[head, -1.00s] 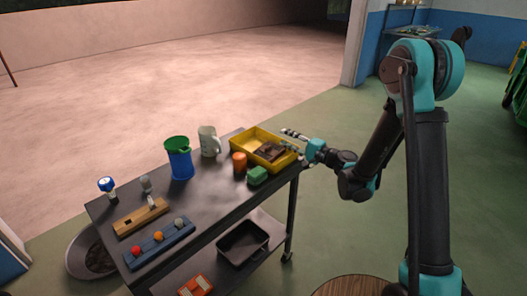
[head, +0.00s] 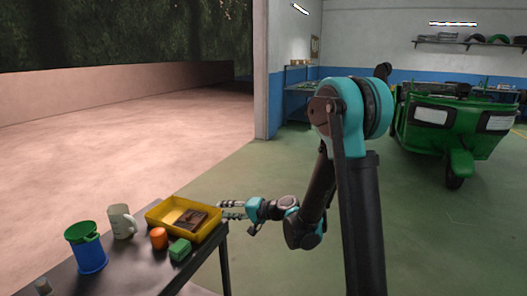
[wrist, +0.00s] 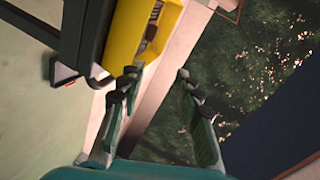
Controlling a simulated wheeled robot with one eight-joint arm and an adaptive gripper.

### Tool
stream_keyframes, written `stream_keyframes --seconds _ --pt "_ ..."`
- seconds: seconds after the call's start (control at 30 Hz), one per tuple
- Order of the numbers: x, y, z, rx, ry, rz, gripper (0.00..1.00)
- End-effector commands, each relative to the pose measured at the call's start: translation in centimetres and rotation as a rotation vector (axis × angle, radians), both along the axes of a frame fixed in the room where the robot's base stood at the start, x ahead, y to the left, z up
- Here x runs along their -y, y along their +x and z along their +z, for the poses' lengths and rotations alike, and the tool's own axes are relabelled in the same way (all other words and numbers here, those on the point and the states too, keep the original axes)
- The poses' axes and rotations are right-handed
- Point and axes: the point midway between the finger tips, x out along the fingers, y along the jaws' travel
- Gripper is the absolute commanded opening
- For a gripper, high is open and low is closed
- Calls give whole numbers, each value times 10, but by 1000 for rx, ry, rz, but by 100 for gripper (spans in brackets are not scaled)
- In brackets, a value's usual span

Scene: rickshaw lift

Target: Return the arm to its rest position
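My gripper (head: 232,209) is at the right end of the cart, beside the yellow bin (head: 154,216). In the wrist view my gripper (wrist: 158,80) has its two fingers spread apart with nothing between them. My arm reaches down from the right of the head view and bends back toward the cart. The yellow bin also shows at the top of the wrist view (wrist: 123,35). A dark brown item (head: 191,219) lies in the bin.
On the dark cart top (head: 135,275) stand a blue and green cup (head: 88,252), a pale mug (head: 121,222), an orange cylinder (head: 158,238) and a green block (head: 180,249). A green rickshaw (head: 455,125) stands at the back right. Green floor (head: 440,235) right of my arm is clear.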

Motion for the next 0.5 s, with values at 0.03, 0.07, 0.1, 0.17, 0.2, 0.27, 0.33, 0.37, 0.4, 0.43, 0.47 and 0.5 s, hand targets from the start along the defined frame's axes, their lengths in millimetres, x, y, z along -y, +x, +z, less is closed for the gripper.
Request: stream_keyframes --seconds 0.03,0.07,0.1,0.17,0.2,0.27,0.33,0.37,0.4,0.43,0.47,0.5 --pt "16 -8 0 13 -61 -6 34" --pt "25 -13 -2 20 -100 -7 34" --pt "37 -19 -5 28 -153 -9 34" --pt "56 -29 -9 38 -233 -12 34" --pt "69 -37 -13 42 -286 -14 34" --pt "90 -48 -19 49 -367 -19 34" --pt "115 -62 -26 50 -461 -24 34" --pt "126 -68 -29 51 -502 -27 34" --pt "141 -77 -33 49 -555 -30 34" --pt "152 -84 -37 48 -596 -32 34" --pt "164 -91 -40 46 -636 -35 34" --pt "179 -101 -44 42 -691 -39 34"
